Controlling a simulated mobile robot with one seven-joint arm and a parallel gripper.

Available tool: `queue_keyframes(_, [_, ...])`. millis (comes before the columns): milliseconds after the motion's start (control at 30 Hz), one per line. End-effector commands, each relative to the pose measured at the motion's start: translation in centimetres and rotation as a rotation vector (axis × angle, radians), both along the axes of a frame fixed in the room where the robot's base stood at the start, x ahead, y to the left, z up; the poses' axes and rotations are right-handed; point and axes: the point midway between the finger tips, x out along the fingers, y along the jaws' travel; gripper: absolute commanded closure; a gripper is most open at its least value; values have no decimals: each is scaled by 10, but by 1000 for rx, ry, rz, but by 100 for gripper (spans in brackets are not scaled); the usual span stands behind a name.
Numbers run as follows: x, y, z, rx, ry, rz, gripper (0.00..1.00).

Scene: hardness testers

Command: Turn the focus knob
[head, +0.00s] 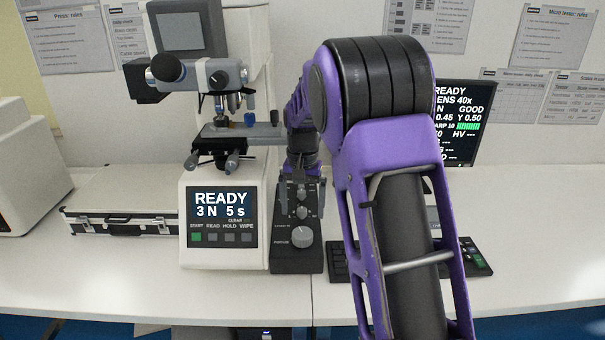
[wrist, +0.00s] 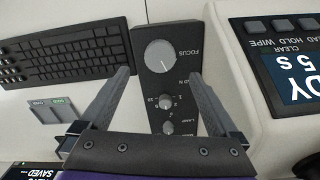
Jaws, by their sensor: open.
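The focus knob (head: 302,236) is a round light-grey dial at the near end of a dark control box (head: 290,262). My gripper (wrist: 160,76) is open and empty above the box. Its two fingers are spread either side of the box, with the knob just beyond the line between the fingertips. Nothing visible shows contact with the knob. Two smaller knobs (wrist: 166,102) lie between the fingers on the same box.
The hardness tester (head: 225,150) with its READY screen stands directly left of the box. A keyboard (wrist: 75,52) lies on the other side, with a monitor (head: 465,125) behind. A silver case (head: 125,205) lies at left. The white bench (head: 540,250) is clear at right.

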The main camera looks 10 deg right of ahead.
Motion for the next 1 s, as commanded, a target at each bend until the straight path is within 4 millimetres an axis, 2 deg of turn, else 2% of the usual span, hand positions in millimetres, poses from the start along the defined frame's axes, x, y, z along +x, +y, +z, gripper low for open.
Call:
queue_keyframes(33, [1, 0, 16, 0, -5, 0, 4])
queue_keyframes(200, [1, 0, 56, 0, -4, 0, 4])
queue_keyframes(400, [0, 0, 87, 0, -2, 0, 4])
queue_keyframes(600, [0, 0, 99, 1, -1, 0, 4])
queue_keyframes(1000, [0, 0, 99, 0, 0, 0, 4])
